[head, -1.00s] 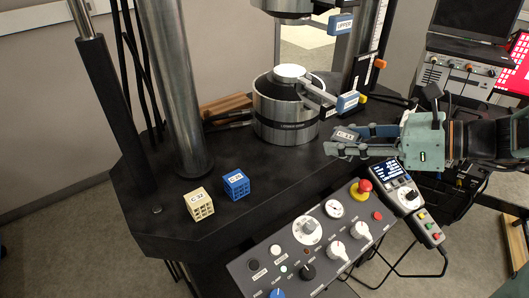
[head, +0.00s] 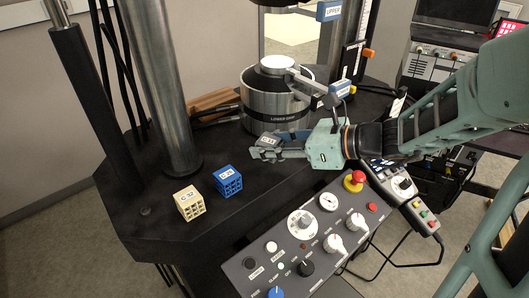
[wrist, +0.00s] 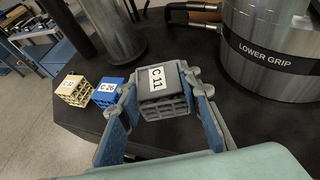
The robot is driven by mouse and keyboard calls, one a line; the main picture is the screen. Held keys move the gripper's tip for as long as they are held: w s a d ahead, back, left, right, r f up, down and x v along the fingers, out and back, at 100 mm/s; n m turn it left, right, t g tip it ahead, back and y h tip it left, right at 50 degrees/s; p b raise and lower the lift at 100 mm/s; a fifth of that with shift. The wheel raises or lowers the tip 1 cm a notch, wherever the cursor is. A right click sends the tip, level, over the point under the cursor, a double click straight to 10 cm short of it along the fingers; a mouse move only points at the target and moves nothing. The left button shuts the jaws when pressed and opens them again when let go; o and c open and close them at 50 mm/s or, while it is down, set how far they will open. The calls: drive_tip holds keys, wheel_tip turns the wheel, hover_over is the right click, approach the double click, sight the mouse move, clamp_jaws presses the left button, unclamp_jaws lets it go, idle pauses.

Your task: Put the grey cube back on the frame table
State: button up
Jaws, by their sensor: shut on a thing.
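The grey cube (wrist: 162,92) is a lattice block with a white label reading C 11. My gripper (wrist: 165,105) is shut on it, with one finger on each side in the wrist view. In the head view my gripper (head: 268,148) points left, and the grey cube (head: 269,141) shows small between its fingers. The cube is held over the black frame table (head: 150,235), to the right of the other cubes. I cannot tell the exact gap between cube and table.
A blue cube (head: 228,181) and a cream cube (head: 189,203) stand on the table to the left. The lower grip cylinder (head: 272,104) stands behind my gripper. A steel column (head: 160,90) rises at the left. The control panel (head: 310,235) lies in front.

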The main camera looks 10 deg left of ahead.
sight(261, 169)
drive_tip(key=shift+w+a+f, duration=0.1)
drive_tip(key=shift+a+f, duration=0.4)
drive_tip(key=shift+f, duration=0.1)
drive_tip(key=shift+a+f+b, duration=0.2)
drive_tip(key=shift+f+b, duration=0.1)
drive_tip(key=shift+f, duration=0.65)
drive_tip(key=shift+a+f+b, duration=0.15)
drive_tip(key=shift+f+b, duration=0.15)
drive_tip(key=shift+f, duration=0.65)
drive_tip(key=shift+f, duration=0.15)
drive_tip(key=o, duration=1.1)
drive_tip(key=shift+o, duration=0.2)
